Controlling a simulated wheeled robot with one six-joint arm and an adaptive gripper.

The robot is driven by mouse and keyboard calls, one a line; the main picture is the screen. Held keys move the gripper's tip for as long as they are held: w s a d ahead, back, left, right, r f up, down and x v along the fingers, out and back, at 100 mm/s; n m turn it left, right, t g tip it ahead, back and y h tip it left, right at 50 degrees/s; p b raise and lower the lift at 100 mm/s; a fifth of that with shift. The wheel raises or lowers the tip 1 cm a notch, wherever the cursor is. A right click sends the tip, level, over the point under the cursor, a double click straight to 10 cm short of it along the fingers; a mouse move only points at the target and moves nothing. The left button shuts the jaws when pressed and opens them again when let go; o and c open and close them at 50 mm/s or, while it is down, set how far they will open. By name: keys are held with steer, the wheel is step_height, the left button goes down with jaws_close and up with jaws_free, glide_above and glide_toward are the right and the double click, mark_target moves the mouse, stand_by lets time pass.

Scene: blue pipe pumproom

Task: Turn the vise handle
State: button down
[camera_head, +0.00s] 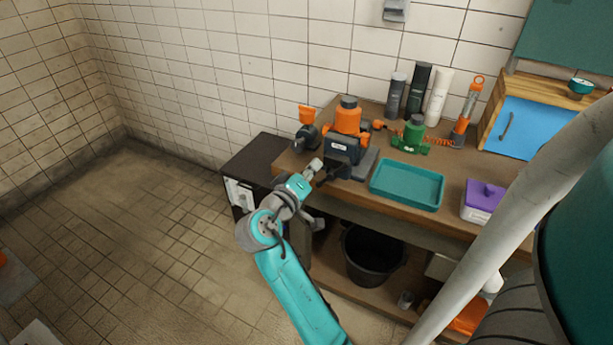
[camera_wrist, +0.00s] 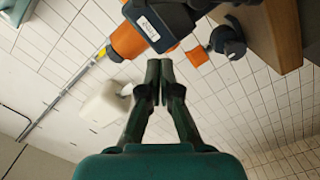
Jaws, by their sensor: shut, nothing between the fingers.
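The vise (camera_head: 342,150) is dark blue and orange, with a pale label, and stands at the bench's front left corner. In the wrist view the vise (camera_wrist: 165,22) fills the top middle, label towards me. I cannot make out its handle clearly in either view. My gripper (camera_head: 321,178) is at the front of the vise, low and close to it. In the wrist view my gripper (camera_wrist: 160,68) has its two dark fingertips together with nothing between them. The fingertips sit just below the vise in that picture, and I cannot tell whether they touch it.
The wooden bench (camera_head: 455,190) carries a teal tray (camera_head: 407,186) right of the vise and an orange-and-dark tool (camera_head: 306,128) on its left. Behind are a green clamp (camera_head: 412,135) and several bottles. A black bucket (camera_head: 372,256) stands below.

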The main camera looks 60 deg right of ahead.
mark_target(341, 169)
steer(key=d, duration=0.1)
steer(key=s+d+f, duration=0.1)
steer(key=d, duration=0.1)
steer(key=s+d, duration=0.1)
steer(key=shift+d+f, duration=0.3)
steer(key=shift+f, duration=0.1)
steer(key=shift+s+d+f, duration=0.15)
steer(key=shift+s+f, duration=0.2)
steer(key=shift+s, duration=0.15)
steer(key=shift+s+d+f, duration=0.1)
steer(key=shift+s+f, duration=0.35)
steer(key=shift+s, duration=0.25)
